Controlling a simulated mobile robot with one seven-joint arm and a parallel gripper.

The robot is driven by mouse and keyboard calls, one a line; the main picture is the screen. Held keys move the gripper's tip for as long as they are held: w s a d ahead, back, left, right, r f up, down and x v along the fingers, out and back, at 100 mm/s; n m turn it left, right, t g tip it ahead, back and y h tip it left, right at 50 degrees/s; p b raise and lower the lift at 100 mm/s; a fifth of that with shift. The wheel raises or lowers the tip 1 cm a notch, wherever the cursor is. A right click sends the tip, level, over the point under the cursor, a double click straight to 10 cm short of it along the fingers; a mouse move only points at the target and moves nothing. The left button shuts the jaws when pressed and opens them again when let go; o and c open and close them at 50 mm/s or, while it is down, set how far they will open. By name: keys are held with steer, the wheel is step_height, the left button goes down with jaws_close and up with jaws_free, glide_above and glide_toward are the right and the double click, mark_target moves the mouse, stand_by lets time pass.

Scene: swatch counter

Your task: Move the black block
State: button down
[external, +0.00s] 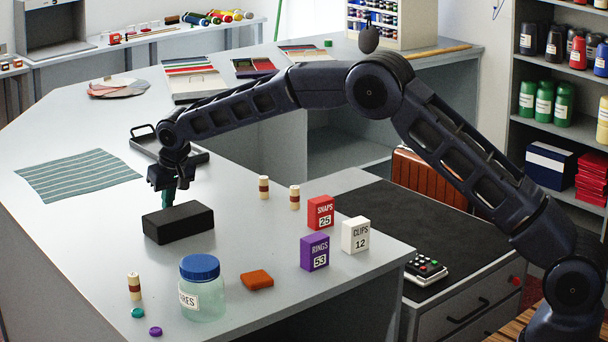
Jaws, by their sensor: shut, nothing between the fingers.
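The black block (178,223) lies flat on the grey counter (90,225), left of the middle of the view. My gripper (168,201) points down at the block's far edge, near its left half. Its fingers are shut and hold nothing. The fingertips end close to the block's top edge. I cannot tell whether they touch it or stand just behind it.
A striped cloth (78,176) lies left; a black tray (190,155) is behind my gripper. In front stand a blue-lidded jar (202,290) and an orange piece (257,280). Red (320,212), purple (314,253) and white (355,235) boxes stand right.

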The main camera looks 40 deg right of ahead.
mark_target(178, 222)
steer(key=s, duration=1.4)
steer(key=shift+s, duration=0.1)
